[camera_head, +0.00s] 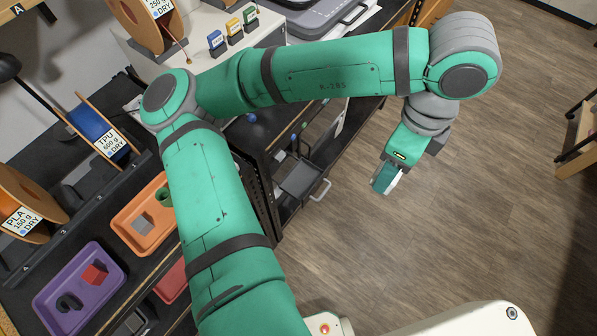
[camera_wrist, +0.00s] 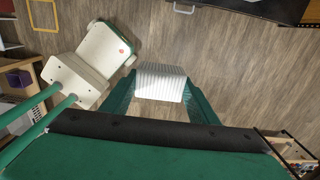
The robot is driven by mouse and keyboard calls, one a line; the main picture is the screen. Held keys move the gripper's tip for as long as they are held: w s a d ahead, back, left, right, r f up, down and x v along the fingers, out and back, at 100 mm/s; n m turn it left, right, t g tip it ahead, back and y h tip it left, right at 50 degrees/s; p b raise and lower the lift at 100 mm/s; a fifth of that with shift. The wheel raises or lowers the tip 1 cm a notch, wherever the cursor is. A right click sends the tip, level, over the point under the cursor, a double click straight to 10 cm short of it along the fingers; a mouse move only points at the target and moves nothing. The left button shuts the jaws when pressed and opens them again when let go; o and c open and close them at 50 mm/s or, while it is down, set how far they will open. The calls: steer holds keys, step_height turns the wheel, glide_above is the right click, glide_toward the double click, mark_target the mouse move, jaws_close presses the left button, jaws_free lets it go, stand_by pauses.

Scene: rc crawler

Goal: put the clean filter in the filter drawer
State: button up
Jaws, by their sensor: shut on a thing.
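My gripper (camera_head: 384,182) hangs over open floor to the right of the dark bench. In the wrist view my gripper (camera_wrist: 160,98) has its green fingers on either side of a white pleated filter (camera_wrist: 161,82) and is shut on it. In the head view only a small pale edge of the filter (camera_head: 396,183) shows beside the fingers. A grey drawer (camera_head: 298,181) with a pale handle (camera_head: 321,190) sticks out from the bench front, left of my gripper and apart from it. My arm hides part of the bench, and I cannot read any label on the drawer.
On the bench are an orange tray (camera_head: 121,219), a purple tray (camera_head: 48,296) and filament spools (camera_head: 95,128). Small coloured boxes (camera_head: 234,27) stand at the back. The wooden floor around my gripper is clear. A wooden stand (camera_head: 585,135) is at far right.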

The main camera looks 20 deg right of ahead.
steer(key=w+d+f, duration=0.5)
steer(key=w+f, duration=0.2)
steer(key=f, duration=0.1)
steer(key=t+y, duration=0.2)
steer(key=t, duration=0.1)
glide_above(308, 184)
steer(key=s, duration=0.1)
steer(key=f, duration=3.5)
steer(key=shift+d+f, duration=0.25)
steer(key=shift+f, duration=0.15)
steer(key=shift+x, duration=1.15)
steer(key=g+h, duration=0.2)
steer(key=g, duration=0.1)
steer(key=shift+w+a+r, duration=0.15)
steer(key=shift+w+a, duration=0.05)
steer(key=shift+f, duration=1.4)
steer(key=shift+f, duration=0.1)
